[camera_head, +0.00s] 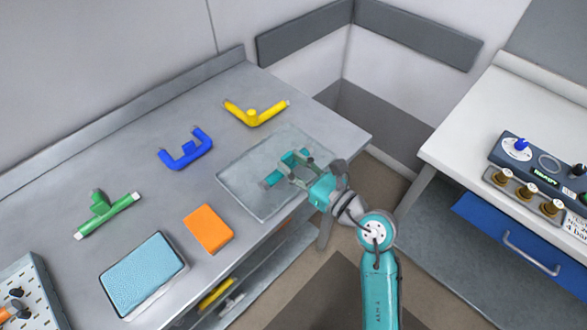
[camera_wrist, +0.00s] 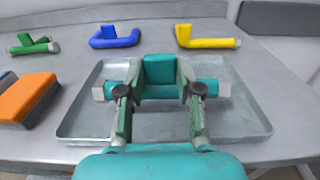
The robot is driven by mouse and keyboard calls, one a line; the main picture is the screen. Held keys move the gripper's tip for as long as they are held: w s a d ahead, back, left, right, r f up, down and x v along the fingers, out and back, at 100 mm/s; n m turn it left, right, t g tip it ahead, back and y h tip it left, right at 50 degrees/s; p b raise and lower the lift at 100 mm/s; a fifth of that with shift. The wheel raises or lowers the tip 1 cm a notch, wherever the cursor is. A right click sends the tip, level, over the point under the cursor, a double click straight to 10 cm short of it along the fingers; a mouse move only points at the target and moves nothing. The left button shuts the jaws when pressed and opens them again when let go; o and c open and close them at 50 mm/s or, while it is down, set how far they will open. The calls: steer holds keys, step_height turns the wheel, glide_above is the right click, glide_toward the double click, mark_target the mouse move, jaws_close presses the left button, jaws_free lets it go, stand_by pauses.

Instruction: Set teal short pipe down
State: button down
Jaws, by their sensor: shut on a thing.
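The teal short pipe (camera_wrist: 158,90) lies crosswise between the fingers of my gripper (camera_wrist: 160,105) in the wrist view, its pale ends sticking out on both sides. In the head view the pipe (camera_head: 272,180) is over the shallow grey tray (camera_head: 240,187), partly hidden by my gripper (camera_head: 298,168). My gripper is shut on the pipe. The tray's rim (camera_wrist: 75,125) also shows in the wrist view around the pipe. I cannot tell whether the pipe touches the tray floor.
A yellow pipe (camera_head: 254,116), a blue pipe (camera_head: 186,150) and a green pipe (camera_head: 106,214) lie on the grey bench. An orange block (camera_head: 208,229) and a light-blue pad (camera_head: 143,270) lie near the front. A white bench (camera_head: 468,137) with a control panel stands right.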

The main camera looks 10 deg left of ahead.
steer(key=shift+f, duration=1.1)
steer(key=shift+f, duration=0.2)
steer(key=c, duration=0.8)
jaws_free()
steer(key=shift+o, duration=0.2)
steer(key=shift+r, duration=0.15)
steer(key=v, duration=1.2)
steer(key=shift+s, duration=0.15)
